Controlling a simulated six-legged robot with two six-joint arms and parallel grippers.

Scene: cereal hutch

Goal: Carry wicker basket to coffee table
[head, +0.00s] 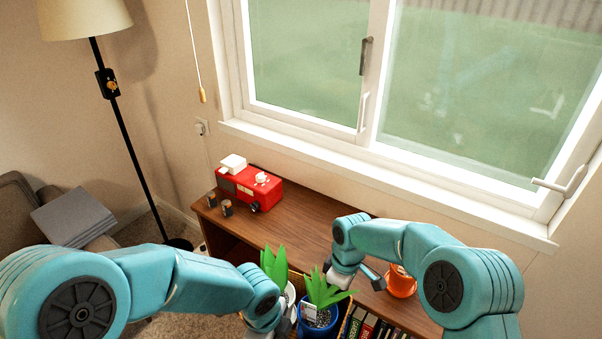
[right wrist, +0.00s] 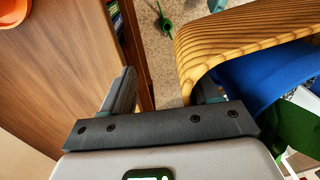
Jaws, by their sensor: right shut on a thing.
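The wicker basket (right wrist: 240,42) shows in the right wrist view as a curved, striped yellow-brown wall at the upper right. In the head view only a tan sliver of it (head: 345,322) shows beside the blue pot. My right gripper (head: 345,279) is shut on the basket; its fingers also show in the right wrist view (right wrist: 165,92), the right one against the basket's wall. No coffee table is visible.
The wooden bookcase (head: 305,225) carries a red toy vehicle (head: 248,187), small dark cylinders (head: 227,208) and an orange pot (head: 401,284). A floor lamp (head: 122,125) stands left; a window is behind.

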